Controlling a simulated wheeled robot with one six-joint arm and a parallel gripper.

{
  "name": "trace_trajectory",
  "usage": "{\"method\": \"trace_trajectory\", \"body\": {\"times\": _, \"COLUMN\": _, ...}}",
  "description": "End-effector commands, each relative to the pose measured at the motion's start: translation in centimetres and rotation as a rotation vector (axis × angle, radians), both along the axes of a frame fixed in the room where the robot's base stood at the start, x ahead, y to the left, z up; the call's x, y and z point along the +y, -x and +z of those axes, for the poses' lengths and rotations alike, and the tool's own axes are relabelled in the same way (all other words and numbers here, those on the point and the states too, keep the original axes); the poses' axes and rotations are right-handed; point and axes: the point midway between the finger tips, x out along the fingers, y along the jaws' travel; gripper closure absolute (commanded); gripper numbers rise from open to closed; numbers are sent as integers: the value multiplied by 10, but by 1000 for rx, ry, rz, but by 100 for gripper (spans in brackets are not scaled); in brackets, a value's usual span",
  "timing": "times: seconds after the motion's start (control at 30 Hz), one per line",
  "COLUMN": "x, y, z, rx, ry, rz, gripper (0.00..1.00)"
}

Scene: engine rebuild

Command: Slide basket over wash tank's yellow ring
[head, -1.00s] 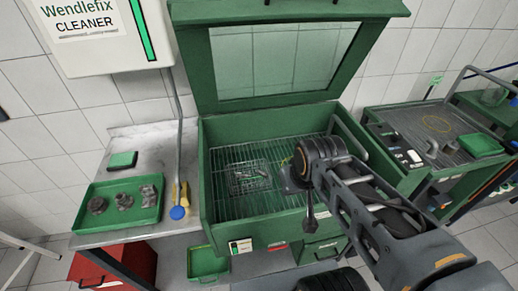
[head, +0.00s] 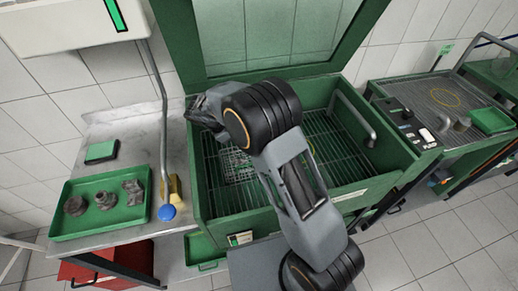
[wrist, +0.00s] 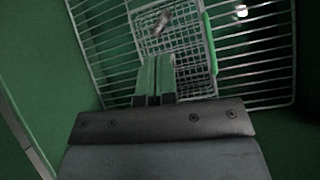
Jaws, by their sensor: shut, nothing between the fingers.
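The wire basket (wrist: 195,75) shows in the wrist view, with a green strip on its right side and a small metal part (wrist: 162,22) inside. In the head view, part of the basket (head: 237,168) shows on the left of the wash tank's rack, beneath my arm. My gripper (wrist: 155,62) is shut and empty, its green fingers together and overlapping the basket's near left part in the picture. I cannot tell whether they touch it. The wash tank (head: 262,213) is green with its lid raised.
The rack's right side (head: 335,150) is clear.

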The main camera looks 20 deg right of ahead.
Motion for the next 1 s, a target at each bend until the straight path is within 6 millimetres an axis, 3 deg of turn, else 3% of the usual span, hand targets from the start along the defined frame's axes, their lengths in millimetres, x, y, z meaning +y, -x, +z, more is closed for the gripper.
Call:
{"method": "trace_trajectory", "body": {"times": 0.03, "x": 7, "y": -5, "z": -16, "rx": 31, "ry": 32, "rz": 44, "gripper": 100}}
{"method": "trace_trajectory", "body": {"times": 0.13, "x": 16, "y": -13, "z": -34, "rx": 75, "ry": 84, "rz": 116, "gripper": 100}}
{"method": "trace_trajectory", "body": {"times": 0.4, "x": 22, "y": -21, "z": -60, "rx": 128, "ry": 146, "rz": 199, "gripper": 100}}
{"method": "trace_trajectory", "body": {"times": 0.9, "x": -39, "y": -27, "z": -121, "rx": 131, "ry": 146, "rz": 199, "gripper": 100}}
{"method": "trace_trajectory", "body": {"times": 1.0, "x": -52, "y": -29, "z": -124, "rx": 127, "ry": 145, "rz": 198, "gripper": 100}}
